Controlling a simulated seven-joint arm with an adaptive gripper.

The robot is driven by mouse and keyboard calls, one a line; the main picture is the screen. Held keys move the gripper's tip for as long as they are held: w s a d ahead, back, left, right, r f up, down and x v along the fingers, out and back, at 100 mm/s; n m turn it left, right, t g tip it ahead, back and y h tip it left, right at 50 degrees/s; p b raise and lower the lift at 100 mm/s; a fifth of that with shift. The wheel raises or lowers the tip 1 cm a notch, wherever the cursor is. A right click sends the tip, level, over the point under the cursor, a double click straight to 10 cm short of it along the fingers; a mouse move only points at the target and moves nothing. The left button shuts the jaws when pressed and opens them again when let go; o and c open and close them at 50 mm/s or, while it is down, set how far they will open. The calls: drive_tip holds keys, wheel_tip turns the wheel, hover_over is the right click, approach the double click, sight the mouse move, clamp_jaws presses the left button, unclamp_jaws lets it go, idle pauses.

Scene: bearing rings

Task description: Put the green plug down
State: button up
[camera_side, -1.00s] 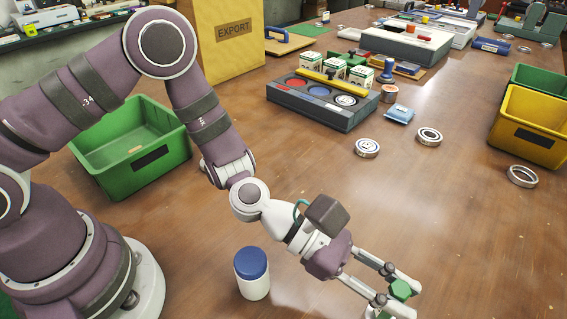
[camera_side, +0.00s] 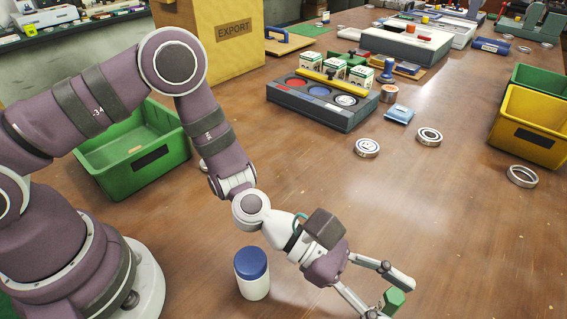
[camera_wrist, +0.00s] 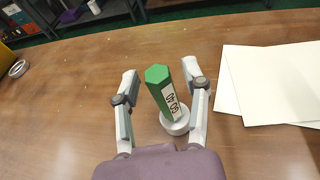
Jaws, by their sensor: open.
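The green plug (camera_wrist: 163,88) has a hexagonal green top, a white label on its side and a round white base. In the wrist view it stands between the two fingers of my gripper (camera_wrist: 160,72), leaning slightly left in the picture. The fingers are spread, with a gap on each side of the plug. In the side view the plug (camera_side: 393,300) shows near the bottom edge between the fingertips of my gripper (camera_side: 395,297), its lower part cut off. The base appears to be on the brown table (camera_wrist: 70,110); exact contact is hard to tell.
White sheets (camera_wrist: 270,85) lie right of the plug in the wrist view. A white jar with a blue lid (camera_side: 252,275) stands below my wrist. Metal rings (camera_side: 522,176), a green bin (camera_side: 120,180) and a grey tray (camera_side: 315,110) are farther off.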

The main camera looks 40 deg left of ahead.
drive_tip(key=s+a+r+m+y, duration=0.2)
drive_tip(key=a+r+m+y, duration=0.2)
drive_tip(key=a+m, duration=0.3)
drive_tip(key=s+a+r+m+t+y, duration=0.1)
drive_tip(key=a+r+m+y, duration=0.4)
drive_tip(key=a, duration=0.8)
drive_tip(key=s+a+r+m+t+y, duration=0.1)
drive_tip(key=s+a+r+m+y, duration=0.2)
drive_tip(key=a+m, duration=0.5)
drive_tip(key=shift+a+r+m+y, duration=0.3)
drive_tip(key=shift+a+r+y, duration=0.55)
drive_tip(key=shift+a+y, duration=0.2)
